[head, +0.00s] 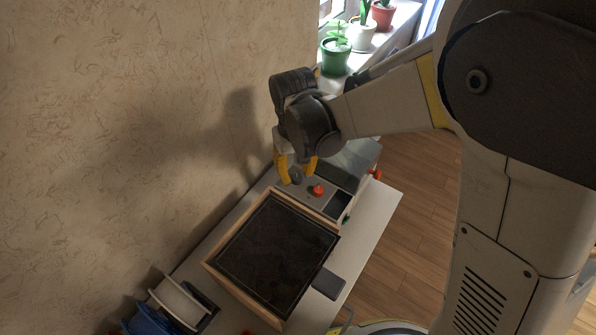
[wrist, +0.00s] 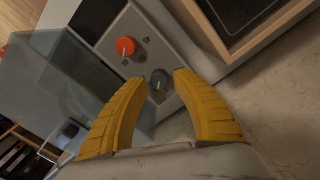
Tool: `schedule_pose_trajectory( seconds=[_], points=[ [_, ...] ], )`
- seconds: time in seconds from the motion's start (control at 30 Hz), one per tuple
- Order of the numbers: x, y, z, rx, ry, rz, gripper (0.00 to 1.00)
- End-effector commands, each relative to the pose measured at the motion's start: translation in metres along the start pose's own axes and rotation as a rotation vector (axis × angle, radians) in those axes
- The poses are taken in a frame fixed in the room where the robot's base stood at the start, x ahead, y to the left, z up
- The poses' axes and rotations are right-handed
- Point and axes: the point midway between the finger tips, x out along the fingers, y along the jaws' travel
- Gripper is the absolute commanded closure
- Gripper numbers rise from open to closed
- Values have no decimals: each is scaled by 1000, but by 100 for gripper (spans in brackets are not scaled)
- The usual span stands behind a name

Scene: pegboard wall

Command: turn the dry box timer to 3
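The dry box's grey control panel (wrist: 140,60) carries a red knob (wrist: 124,46) with a white pointer and a dark grey knob (wrist: 160,84). I cannot read which knob is the timer, nor its scale marks. My gripper (wrist: 162,78) is open, with its yellow fingers on either side of the grey knob and gaps visible beside it. Whether the fingertips reach down around the knob is unclear. In the head view my gripper (head: 298,178) points down over the panel, with the red knob (head: 318,190) just right of it.
A wood-framed dark plate (head: 275,254) lies in front of the panel on the white bench (head: 383,205). A grey translucent lid (head: 352,160) is behind. Spools (head: 180,300) stand at the lower left. The wall (head: 130,130) is close on the left. Potted plants (head: 336,55) line the windowsill.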

Motion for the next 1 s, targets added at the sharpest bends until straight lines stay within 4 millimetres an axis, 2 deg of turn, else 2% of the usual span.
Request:
schedule_pose_trajectory(
  seconds=[0.03,0.13,0.47,0.5,0.57,0.73,1.0],
  points=[
    [8,0,0,0,0,0,68],
    [15,0,0,0,0,0,68],
    [16,0,0,1,0,0,69],
    [16,0,0,1,0,0,81],
    [16,0,0,1,0,0,100],
    [16,0,0,11,0,0,100],
    [16,0,0,134,-4,0,100]
  ],
)
